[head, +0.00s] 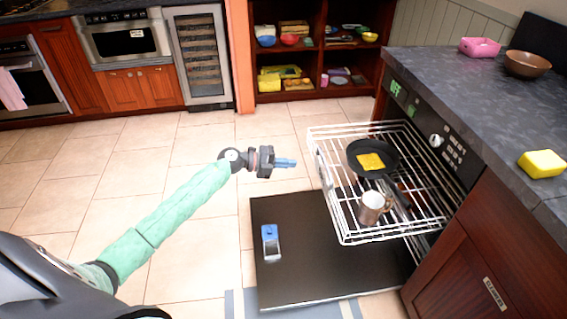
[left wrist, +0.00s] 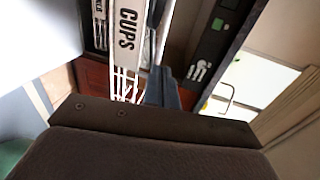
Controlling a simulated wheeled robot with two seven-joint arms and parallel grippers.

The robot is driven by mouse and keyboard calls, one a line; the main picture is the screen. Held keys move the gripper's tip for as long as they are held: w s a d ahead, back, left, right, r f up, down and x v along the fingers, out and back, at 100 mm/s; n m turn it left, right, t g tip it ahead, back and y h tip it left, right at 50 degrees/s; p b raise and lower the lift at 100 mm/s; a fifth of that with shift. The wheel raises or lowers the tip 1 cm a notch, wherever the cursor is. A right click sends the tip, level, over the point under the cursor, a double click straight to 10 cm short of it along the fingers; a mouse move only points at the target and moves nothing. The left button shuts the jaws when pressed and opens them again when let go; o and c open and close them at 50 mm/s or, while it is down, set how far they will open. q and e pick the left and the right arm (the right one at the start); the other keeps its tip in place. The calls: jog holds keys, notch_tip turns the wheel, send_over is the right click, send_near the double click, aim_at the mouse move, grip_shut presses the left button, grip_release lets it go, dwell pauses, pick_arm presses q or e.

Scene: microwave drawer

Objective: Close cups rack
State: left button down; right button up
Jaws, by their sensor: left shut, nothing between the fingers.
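The white wire cups rack (head: 327,192) is pulled out of the dishwasher over its lowered dark door (head: 300,285). In the left wrist view, a white label reading CUPS (left wrist: 127,28) shows on the rack. A black pan (head: 385,148) with a yellow piece on it and a metallic mug (head: 371,209) are in the rack. My left gripper (head: 287,162) is shut and empty, to the left of the rack's outer end and apart from it in the head view. Its blue-grey fingers (left wrist: 162,90) also show in the left wrist view. My right gripper is out of view.
The dark countertop (head: 440,85) stands at the right, above the dishwasher, with a pink container (head: 480,47), a brown bowl (head: 527,64) and a yellow sponge (head: 542,163). Open shelves (head: 318,60) stand at the back. The tiled floor (head: 130,165) at left is clear.

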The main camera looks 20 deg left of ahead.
pick_arm(q)
jog(key=x, duration=0.9)
jog(key=shift+w+d, duration=0.2)
jog(key=shift+d, duration=0.15)
